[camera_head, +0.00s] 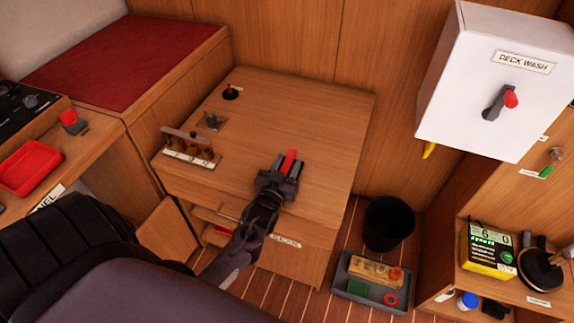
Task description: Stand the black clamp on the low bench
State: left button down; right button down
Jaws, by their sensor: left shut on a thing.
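My left gripper (287,163) is above the front part of the wooden bench top (310,115) in the middle of the view. It is shut on a narrow red thing (290,159) that shows between its grey fingers. The rest of this thing is hidden by the dark gripper, so I cannot tell whether it is part of the black clamp. A small black piece with a red tip (231,93) stands at the back left of this top, apart from the gripper. My right gripper is not in view.
A labelled rack (188,151) and a small dark fitting (211,121) stand on the left of the top. Its right side is clear. A black bin (388,223) and a grey tray (344,282) are on the floor. A white box (470,110) hangs at right.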

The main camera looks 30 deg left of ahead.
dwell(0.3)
pick_arm(q)
jog(key=c, duration=0.8)
grip_release()
jog(key=shift+f, duration=0.15)
jog(key=shift+c, duration=0.2)
jog(key=shift+s, duration=0.1)
jog(key=v, duration=1.1)
jog(key=shift+s, duration=0.4)
